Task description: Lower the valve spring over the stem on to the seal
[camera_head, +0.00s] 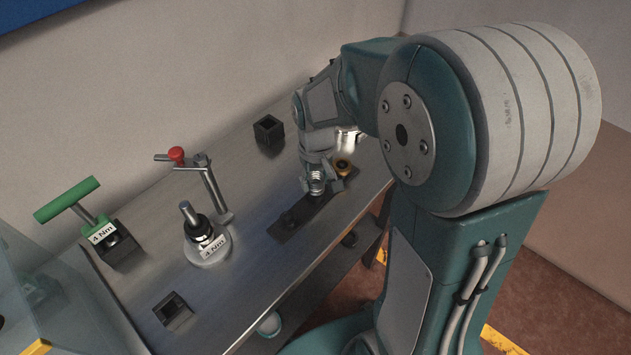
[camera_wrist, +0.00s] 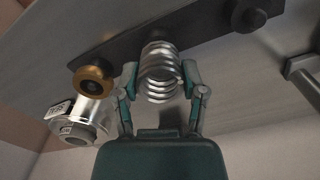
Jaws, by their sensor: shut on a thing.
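The valve spring (camera_head: 316,184) is a shiny silver coil, held upright or nearly so at the dark strip. In the wrist view the spring (camera_wrist: 160,72) sits between the two fingers of my gripper (camera_wrist: 158,84), which is shut on its sides. I cannot tell whether its lower end touches the strip. A silver stem (camera_head: 187,211) rises from a black collar (camera_head: 199,229) on a round silver base (camera_head: 210,252), left of my gripper and apart from it. I cannot tell whether the collar is the seal.
The dark strip (camera_head: 278,235) carries a brass ring (camera_head: 342,166) and a black round piece (camera_head: 291,219). Left stand a red-knobbed post (camera_head: 176,155), a green T-handle (camera_head: 68,200) and an open black box (camera_head: 173,309). Another black box (camera_head: 268,130) stands behind.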

